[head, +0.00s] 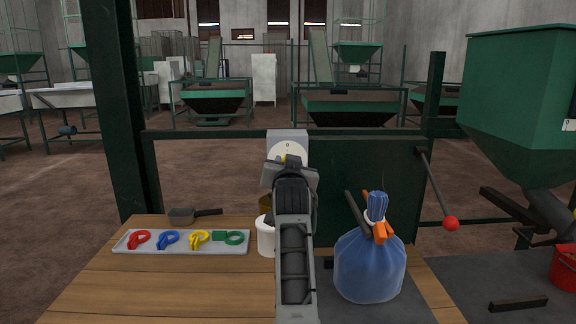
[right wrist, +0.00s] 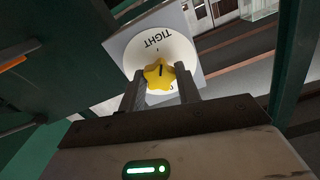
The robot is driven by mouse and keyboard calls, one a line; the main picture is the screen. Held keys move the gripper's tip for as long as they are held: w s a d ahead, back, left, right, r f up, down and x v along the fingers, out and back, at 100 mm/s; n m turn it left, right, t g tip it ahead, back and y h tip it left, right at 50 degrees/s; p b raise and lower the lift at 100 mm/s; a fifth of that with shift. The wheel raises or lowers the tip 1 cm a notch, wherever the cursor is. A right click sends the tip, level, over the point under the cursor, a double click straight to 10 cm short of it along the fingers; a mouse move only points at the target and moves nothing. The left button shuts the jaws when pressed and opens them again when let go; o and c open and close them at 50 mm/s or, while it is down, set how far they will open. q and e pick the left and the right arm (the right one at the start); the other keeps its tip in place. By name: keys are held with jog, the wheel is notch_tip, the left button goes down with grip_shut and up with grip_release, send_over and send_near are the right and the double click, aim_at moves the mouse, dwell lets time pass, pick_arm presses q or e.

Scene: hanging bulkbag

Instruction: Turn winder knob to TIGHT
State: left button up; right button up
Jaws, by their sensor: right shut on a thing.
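The yellow star-shaped winder knob (right wrist: 159,75) sits in the middle of a round white dial (right wrist: 136,52) on a grey plate. TIGHT is printed on the dial and appears upside down at the top of the right wrist view. A dark line marks the knob; I cannot tell which end is its pointer. My right gripper (right wrist: 160,86) has a finger on each side of the knob and is shut on it. In the head view the dial (head: 288,147) shows a 0 above my right gripper (head: 289,162), which mostly hides the knob. My left gripper is not in view.
A tray (head: 125,248) with several coloured clips lies on the wooden table, with a scoop (head: 182,215) behind it. A white pot (head: 266,238) stands beside my arm. A tied blue bag (head: 369,266) and a red-ball lever (head: 450,222) are to the right.

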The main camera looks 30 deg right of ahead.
jog(key=shift+m, duration=0.5)
jog(key=o, duration=1)
